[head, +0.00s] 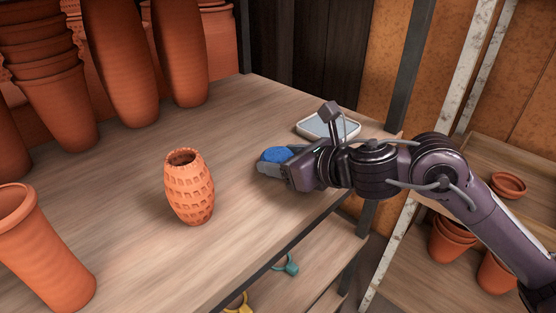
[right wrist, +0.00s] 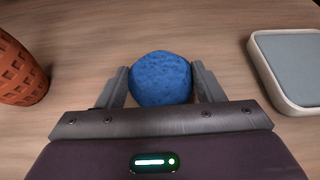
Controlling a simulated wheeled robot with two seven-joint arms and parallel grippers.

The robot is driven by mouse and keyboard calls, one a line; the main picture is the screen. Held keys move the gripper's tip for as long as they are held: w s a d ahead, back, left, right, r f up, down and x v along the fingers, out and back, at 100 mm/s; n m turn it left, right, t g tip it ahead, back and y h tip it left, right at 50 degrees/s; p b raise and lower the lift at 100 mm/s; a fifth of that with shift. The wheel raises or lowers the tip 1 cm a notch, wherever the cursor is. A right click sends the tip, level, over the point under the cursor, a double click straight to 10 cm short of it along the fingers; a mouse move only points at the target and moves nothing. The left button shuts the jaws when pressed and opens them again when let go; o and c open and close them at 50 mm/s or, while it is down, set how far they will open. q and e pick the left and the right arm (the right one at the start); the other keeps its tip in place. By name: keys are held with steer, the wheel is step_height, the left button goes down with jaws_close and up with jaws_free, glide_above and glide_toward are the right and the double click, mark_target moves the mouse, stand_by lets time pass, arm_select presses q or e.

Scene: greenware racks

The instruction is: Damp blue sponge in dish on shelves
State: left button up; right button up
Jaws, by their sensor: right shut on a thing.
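The blue sponge (head: 274,155) is between the fingers of my right gripper (head: 276,162), at or just above the wooden shelf. In the right wrist view the sponge (right wrist: 161,78) is round and both fingers of the gripper (right wrist: 162,88) press its sides. The dish (head: 328,125) is a shallow pale square with a grey-blue inside, on the shelf just beyond the gripper near the right end. In the right wrist view the dish (right wrist: 284,72) lies to the right, apart from the sponge, and its inside looks empty. My left gripper is not in view.
A textured terracotta vase (head: 189,188) stands on the shelf (head: 130,215) left of the gripper. Tall terracotta pots (head: 125,65) line the back, and another pot (head: 45,250) stands front left. Lower shelves hold a teal item (head: 287,265) and small pots (head: 452,240).

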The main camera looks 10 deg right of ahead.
mark_target(284, 157)
steer(key=shift+r, duration=0.15)
steer(key=shift+r+p, duration=2.3)
steer(key=shift+r, duration=0.55)
steer(key=shift+r, duration=0.1)
